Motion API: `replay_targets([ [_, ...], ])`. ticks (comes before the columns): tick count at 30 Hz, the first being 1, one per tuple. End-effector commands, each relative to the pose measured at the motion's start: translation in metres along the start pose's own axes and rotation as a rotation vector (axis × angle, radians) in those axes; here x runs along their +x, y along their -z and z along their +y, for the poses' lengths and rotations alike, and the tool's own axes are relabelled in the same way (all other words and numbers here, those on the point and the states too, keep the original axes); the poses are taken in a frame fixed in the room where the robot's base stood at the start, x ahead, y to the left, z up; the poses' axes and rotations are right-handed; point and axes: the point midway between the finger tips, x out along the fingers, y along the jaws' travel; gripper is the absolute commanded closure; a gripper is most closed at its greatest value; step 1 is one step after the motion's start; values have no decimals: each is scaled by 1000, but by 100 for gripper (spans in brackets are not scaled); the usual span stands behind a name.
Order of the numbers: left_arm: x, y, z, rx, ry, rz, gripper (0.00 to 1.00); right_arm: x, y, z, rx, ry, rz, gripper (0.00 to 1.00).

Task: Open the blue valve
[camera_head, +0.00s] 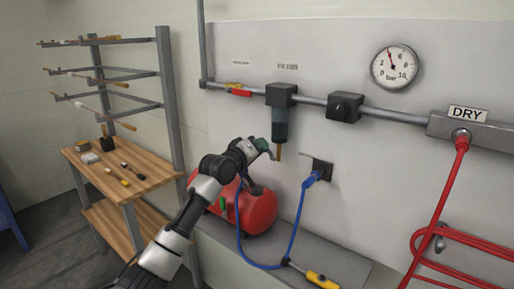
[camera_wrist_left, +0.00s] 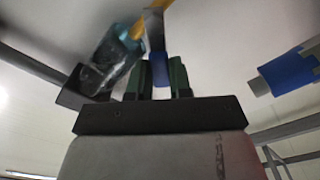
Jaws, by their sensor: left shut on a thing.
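My left gripper (camera_head: 267,149) is in front of the wall panel, just left of the filter bowl's lower end. In the left wrist view the gripper (camera_wrist_left: 162,78) has its two green-padded fingers shut on a small blue piece (camera_wrist_left: 160,70), which looks like the blue valve's handle. A dark grey strip runs from this blue piece toward a yellow part at the top edge. In the head view the blue piece is hidden by the gripper; a grey curved part shows beside the fingers. My right gripper is not in view.
The filter (camera_head: 280,125) hangs from a grey pipe with a red-yellow valve handle (camera_head: 238,90). A blue hose connector (camera_head: 312,178) is right of the gripper. A red tank (camera_head: 255,210) stands below. A gauge (camera_head: 395,66) and red hose (camera_head: 448,190) are farther right; a wooden shelf (camera_head: 120,165) is left.

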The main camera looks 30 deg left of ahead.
Motion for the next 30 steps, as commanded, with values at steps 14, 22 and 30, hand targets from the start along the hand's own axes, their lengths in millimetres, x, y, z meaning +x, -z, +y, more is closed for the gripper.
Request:
replay_targets([
  [14,0,-4,21,455,2,-4,100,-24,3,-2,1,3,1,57],
  [22,0,-10,29,676,1,-4,100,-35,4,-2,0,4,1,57],
  [30,0,-15,33,820,2,-4,100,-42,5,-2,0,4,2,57],
])
